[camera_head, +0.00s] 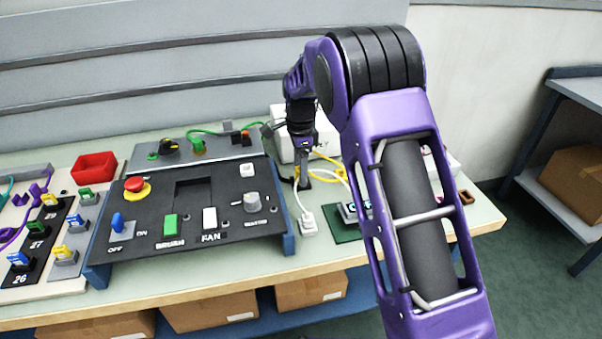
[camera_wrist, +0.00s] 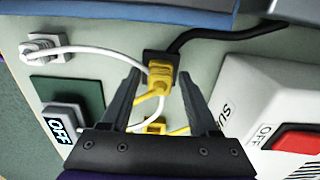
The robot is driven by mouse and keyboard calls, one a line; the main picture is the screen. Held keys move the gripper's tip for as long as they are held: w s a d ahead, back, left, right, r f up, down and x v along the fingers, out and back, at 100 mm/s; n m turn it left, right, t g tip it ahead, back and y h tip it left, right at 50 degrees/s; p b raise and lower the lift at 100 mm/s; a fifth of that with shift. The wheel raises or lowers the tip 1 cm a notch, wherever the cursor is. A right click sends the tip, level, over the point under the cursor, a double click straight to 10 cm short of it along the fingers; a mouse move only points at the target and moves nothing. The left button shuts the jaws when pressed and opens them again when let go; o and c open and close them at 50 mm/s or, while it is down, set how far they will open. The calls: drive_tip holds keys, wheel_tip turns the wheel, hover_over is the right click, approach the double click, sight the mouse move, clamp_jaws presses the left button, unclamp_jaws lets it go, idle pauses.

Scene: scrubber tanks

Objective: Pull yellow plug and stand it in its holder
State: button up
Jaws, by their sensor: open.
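The yellow plug (camera_wrist: 160,76) sits in a black socket (camera_wrist: 158,58) at the end of a black cable, in the wrist view. My gripper (camera_wrist: 158,72) is open, with one finger on each side of the yellow plug and a visible gap on both sides. In the head view my gripper (camera_head: 303,182) points down over the bench and mostly hides the plug. A yellow cable (camera_head: 327,160) curves beside it. A second yellow piece (camera_wrist: 155,127) shows close to the gripper's base, partly hidden. I cannot tell which thing is the plug's holder.
A white plug (camera_wrist: 40,45) with a white cable lies left of the gripper in the wrist view. A white box with a red switch (camera_wrist: 300,139) stands right. The black control panel (camera_head: 190,240) is left.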

idle(0.3)
clamp_jaws()
idle(1.2)
drive_tip(key=o, duration=0.6)
unclamp_jaws()
drive_tip(key=shift+r, duration=0.1)
wheel_tip(320, 180, up, 17)
drive_tip(key=shift+r+p, duration=0.15)
drive_tip(key=shift+p, duration=1.1)
